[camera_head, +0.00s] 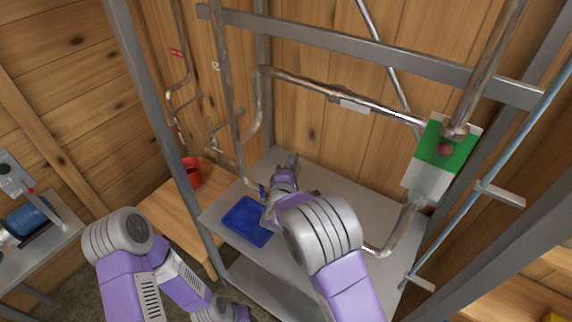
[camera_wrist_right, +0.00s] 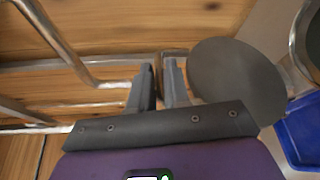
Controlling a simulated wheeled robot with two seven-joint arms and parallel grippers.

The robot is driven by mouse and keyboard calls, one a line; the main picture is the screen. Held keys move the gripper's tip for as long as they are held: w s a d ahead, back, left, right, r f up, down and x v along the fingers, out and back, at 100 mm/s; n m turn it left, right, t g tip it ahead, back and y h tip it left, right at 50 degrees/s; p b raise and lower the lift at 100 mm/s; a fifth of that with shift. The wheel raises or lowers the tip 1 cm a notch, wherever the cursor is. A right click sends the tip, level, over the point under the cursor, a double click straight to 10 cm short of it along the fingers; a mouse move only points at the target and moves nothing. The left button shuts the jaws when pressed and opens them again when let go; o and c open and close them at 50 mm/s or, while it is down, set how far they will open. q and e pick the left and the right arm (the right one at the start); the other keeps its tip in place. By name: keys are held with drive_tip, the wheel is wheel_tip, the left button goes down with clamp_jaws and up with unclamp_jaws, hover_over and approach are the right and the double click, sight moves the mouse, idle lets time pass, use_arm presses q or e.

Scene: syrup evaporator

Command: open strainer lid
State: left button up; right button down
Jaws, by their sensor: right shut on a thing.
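My right gripper (camera_head: 291,161) reaches over the grey steel bench at the back in the head view. In the right wrist view its two fingers (camera_wrist_right: 159,72) stand close together around a thin part between them, which looks like the strainer lid's edge or handle. The strainer lid (camera_wrist_right: 238,82) shows as a dark grey disc just right of the fingers, its flat face toward the camera. Beside it is a shiny round metal body (camera_wrist_right: 309,42), cut off by the frame edge. In the head view my arm hides most of the strainer. My left gripper is out of frame.
A blue tray (camera_head: 240,224) lies on the steel bench (camera_head: 345,190). Metal pipes (camera_head: 330,88) run along the wooden wall above. A green and white panel (camera_head: 428,178) is at the right, and a red cup (camera_head: 192,172) at the left. Grey frame posts (camera_head: 160,120) bound the bench.

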drive_tip(key=shift+s+a+f, duration=0.15)
drive_tip(key=shift+a+f, duration=0.1)
drive_tip(key=shift+f, duration=0.25)
drive_tip(key=c, duration=1.2)
unclamp_jaws()
drive_tip(key=shift+a+r, duration=0.1)
drive_tip(key=shift+o, duration=0.2)
drive_tip(key=b+v, duration=0.1)
drive_tip(key=v, duration=0.6)
drive_tip(key=shift+s+r, duration=0.2)
